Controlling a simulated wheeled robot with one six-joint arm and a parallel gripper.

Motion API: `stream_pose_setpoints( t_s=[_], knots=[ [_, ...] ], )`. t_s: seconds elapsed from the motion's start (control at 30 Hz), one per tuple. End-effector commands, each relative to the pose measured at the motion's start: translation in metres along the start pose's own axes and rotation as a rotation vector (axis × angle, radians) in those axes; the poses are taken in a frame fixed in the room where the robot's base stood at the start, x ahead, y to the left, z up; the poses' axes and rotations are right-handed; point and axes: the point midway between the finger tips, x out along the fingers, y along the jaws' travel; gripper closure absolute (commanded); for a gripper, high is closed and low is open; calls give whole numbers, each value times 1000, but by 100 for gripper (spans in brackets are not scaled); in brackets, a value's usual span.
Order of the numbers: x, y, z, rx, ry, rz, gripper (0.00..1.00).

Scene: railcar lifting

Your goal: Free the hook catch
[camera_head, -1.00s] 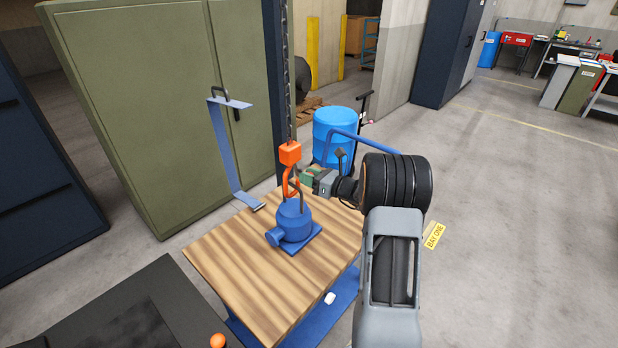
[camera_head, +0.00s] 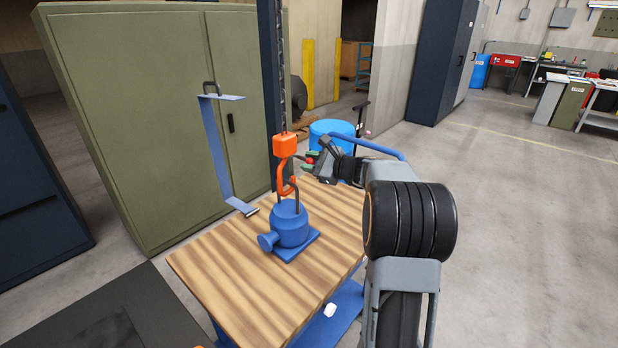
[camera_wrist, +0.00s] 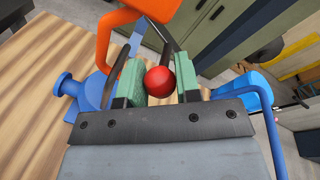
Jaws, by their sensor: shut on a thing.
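The orange hook (camera_head: 284,182) hangs from an orange block (camera_head: 285,145) on a chain. It passes through the dark loop on top of a blue lifting body (camera_head: 291,230), which stands on the wooden table top. My gripper (camera_head: 311,160) is right of the hook, level with its upper part. It is shut on a red ball knob (camera_wrist: 160,82), held between the green pads in the wrist view. A thin grey bar runs from the knob area toward the orange hook (camera_wrist: 115,25). The catch itself is partly hidden.
The wooden table (camera_head: 225,280) has free room in front of the blue body. A blue bent strap (camera_head: 213,150) stands at its far left. A green cabinet (camera_head: 130,110) and a blue drum (camera_head: 333,130) are behind. A white item (camera_head: 330,310) lies low at the right.

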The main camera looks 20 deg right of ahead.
Motion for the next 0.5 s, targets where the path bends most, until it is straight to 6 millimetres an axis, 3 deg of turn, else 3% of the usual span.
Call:
stream_pose_setpoints(
  t_s=[0.5],
  knots=[
    [-2,-8,5,-363,71,-14,100]
  ],
)
